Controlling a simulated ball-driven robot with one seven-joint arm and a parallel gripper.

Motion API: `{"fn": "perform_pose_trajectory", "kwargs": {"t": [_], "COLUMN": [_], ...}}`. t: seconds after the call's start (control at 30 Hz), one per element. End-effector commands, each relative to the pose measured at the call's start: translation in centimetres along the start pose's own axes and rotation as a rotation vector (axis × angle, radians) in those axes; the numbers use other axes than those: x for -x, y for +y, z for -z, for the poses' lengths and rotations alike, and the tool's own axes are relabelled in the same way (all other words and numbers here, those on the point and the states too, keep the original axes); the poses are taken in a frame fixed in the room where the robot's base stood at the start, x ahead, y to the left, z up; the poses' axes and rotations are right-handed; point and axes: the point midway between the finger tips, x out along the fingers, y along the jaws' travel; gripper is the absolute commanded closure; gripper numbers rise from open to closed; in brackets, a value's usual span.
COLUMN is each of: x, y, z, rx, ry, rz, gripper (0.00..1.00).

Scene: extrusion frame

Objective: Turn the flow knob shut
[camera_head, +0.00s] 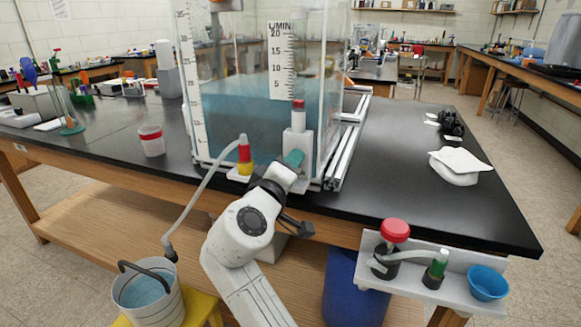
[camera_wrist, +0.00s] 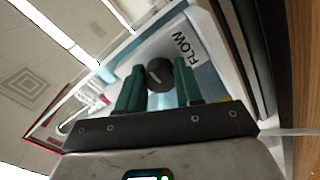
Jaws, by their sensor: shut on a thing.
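The flow knob (camera_wrist: 160,73) is a dark round knob with a light pointer line, on a white block (camera_wrist: 201,52) lettered FLOW in the wrist view. My gripper (camera_wrist: 159,78) has its green fingers on either side of the knob, shut on it. In the head view my gripper (camera_head: 294,158) is against the white block (camera_head: 298,143) at the front of the clear tank (camera_head: 237,119); the knob itself is hidden there. A flow tube (camera_head: 298,118) with a red top stands on the block. The tank holds blue-tinted water.
A red-and-yellow fitting (camera_head: 244,156) with a hose stands left of my gripper. A bucket (camera_head: 147,290) is below at left. A side shelf (camera_head: 430,277) with a red knob (camera_head: 395,230) and a blue bowl (camera_head: 488,283) is at right. The black bench top (camera_head: 400,180) is mostly clear right of the tank.

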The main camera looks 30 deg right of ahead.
Motion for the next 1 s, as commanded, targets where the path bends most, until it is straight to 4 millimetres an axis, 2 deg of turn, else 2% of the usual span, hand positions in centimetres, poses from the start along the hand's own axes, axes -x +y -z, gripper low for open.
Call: {"fn": "perform_pose_trajectory", "kwargs": {"t": [0.07,0.1,0.37,0.67,0.77,1.0], "x": [0.0,0.0,0.0,0.3,1.4,5.9], "y": [-0.2,-0.2,-0.1,-0.1,-0.1,-0.1], "z": [-0.2,-0.2,-0.1,0.0,0.0,0.0], "rx": [0.002,0.002,0.002,0.002,0.002,0.001], "ry": [-0.005,-0.005,-0.003,-0.001,0.001,0.002], "rz": [0.004,0.004,0.002,0.001,0.001,0.002], "gripper": [0.95,0.64,0.39,0.39,0.39,0.39]}}
